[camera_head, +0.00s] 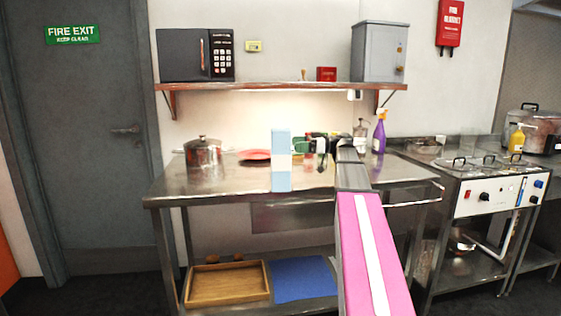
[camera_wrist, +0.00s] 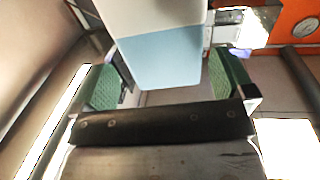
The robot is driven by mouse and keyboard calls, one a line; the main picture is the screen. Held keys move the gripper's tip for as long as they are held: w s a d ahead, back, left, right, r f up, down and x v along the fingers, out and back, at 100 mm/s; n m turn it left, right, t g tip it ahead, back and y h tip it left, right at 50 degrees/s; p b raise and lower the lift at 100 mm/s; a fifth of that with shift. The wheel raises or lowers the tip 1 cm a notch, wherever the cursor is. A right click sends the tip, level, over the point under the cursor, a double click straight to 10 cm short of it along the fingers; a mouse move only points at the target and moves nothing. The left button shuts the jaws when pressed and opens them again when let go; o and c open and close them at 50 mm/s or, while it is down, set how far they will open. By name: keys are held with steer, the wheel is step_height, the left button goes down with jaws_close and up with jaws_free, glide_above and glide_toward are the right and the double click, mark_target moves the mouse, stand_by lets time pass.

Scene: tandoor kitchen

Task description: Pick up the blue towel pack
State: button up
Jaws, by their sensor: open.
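The blue towel pack (camera_head: 281,161) is an upright light blue box with a white band, on the front part of the steel table (camera_head: 225,187). In the wrist view the pack (camera_wrist: 160,55) fills the top middle, its light blue end towards the camera. My gripper (camera_head: 304,147) is beside the pack, on its right in the head view. It is open, with green pads on its fingers. In the wrist view the pack shows between the two fingers of my gripper (camera_wrist: 165,72), with a gap at the right finger. Contact at the left finger cannot be told.
A steel pot (camera_head: 203,152) and a red plate (camera_head: 255,155) are left of the pack. A purple spray bottle (camera_head: 379,134) stands at the back right. A shelf (camera_head: 280,87) hangs above. A wooden tray (camera_head: 226,284) and blue mat (camera_head: 304,279) lie below.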

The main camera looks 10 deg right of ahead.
mark_target(281, 144)
steer(key=shift+w+a+f, duration=0.1)
steer(key=shift+w+a, duration=0.1)
steer(key=shift+a, duration=1.55)
steer(key=shift+w+a+f, duration=0.1)
steer(key=shift+w+a, duration=0.1)
steer(key=shift+a, duration=1.5)
steer(key=shift+r, duration=0.1)
steer(key=c, duration=1.2)
